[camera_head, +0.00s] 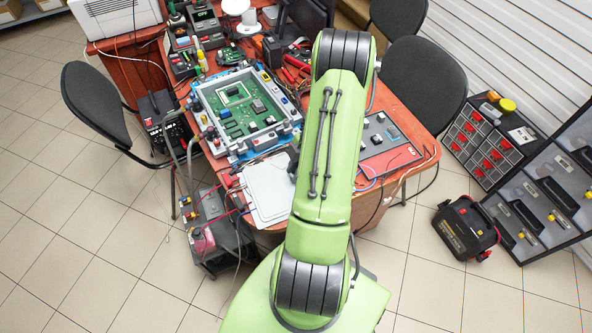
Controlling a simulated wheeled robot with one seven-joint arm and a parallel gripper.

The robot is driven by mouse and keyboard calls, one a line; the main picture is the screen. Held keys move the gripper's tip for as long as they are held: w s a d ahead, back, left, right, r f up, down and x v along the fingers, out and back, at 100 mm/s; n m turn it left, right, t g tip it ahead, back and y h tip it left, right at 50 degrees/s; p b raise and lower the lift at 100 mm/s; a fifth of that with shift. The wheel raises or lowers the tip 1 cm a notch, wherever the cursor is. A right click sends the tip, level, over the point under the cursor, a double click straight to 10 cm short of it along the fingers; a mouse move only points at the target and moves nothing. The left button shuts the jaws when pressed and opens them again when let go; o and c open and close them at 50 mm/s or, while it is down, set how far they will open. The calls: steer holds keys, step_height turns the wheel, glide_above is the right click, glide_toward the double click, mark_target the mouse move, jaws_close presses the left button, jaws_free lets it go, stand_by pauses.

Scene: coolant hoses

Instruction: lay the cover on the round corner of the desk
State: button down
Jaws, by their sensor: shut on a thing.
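The cover (265,192) is a flat, pale grey-white panel at the front edge of the red-orange desk, left of my green arm. Its right side is hidden behind my arm, and I cannot tell whether it touches the desk. A small dark part of my gripper (293,160) shows at the cover's upper right edge. The fingertips are mostly hidden by the arm; the gripper is shut on the cover. The desk (408,127) has a rounded front right corner, with a grey panel device and thin wires close by.
An open device with a green circuit board (246,110) stands behind the cover. Boxes with cables (214,222) stand low at the left front. Chairs (95,100) flank the desk. A black case (466,228) and drawer units are at right. Tiled floor is open at left.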

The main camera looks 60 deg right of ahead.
steer(key=shift+f, duration=0.2)
steer(key=c, duration=0.9)
jaws_free()
steer(key=shift+o, duration=0.2)
steer(key=shift+r, duration=0.1)
